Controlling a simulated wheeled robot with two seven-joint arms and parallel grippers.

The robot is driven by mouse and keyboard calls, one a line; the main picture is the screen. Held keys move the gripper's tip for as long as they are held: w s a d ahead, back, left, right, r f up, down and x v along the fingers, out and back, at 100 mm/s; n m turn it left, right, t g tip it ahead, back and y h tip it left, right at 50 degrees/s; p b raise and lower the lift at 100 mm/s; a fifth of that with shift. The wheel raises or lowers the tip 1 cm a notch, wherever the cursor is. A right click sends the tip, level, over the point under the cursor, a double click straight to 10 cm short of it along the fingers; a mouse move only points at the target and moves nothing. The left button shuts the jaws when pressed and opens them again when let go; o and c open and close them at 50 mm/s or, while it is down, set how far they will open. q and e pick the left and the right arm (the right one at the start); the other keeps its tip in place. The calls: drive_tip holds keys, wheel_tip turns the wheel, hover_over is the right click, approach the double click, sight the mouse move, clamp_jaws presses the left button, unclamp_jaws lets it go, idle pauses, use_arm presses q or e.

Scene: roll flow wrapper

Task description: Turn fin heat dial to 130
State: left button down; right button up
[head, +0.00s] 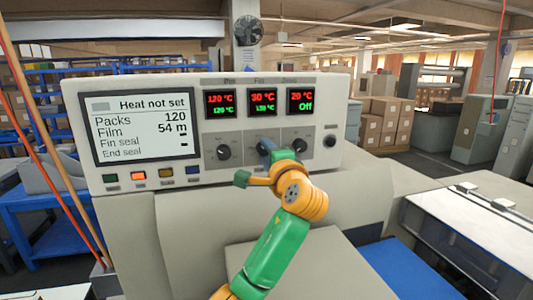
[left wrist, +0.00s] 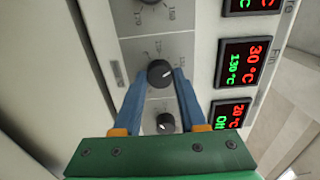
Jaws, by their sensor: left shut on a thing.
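The fin heat dial (left wrist: 159,73) is a round black knob with a white pointer mark in the left wrist view. My left gripper (left wrist: 162,80) has its two blue fingers closed on either side of the knob. In the head view my left gripper (head: 266,150) reaches the panel's middle dial and mostly hides it. The fin display (head: 263,103) shows red 30 °C above a green value. In the left wrist view the fin display (left wrist: 241,62) reads 30 °C in red and 130 °C in green. My right gripper is not in view.
The grey control panel (head: 215,85) has a screen (head: 140,128) reading "Heat not set". Another dial (head: 223,152) stands to the left and one (head: 299,145) to the right of the gripped one. Coloured buttons (head: 138,176) lie under the screen.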

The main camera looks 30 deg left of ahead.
use_arm(q)
drive_tip(key=shift+r+m, duration=0.15)
drive_tip(key=shift+m, duration=1.05)
drive_tip(key=shift+c, duration=2.3)
unclamp_jaws()
drive_tip(key=shift+w, duration=0.1)
drive_tip(key=shift+m, duration=0.3)
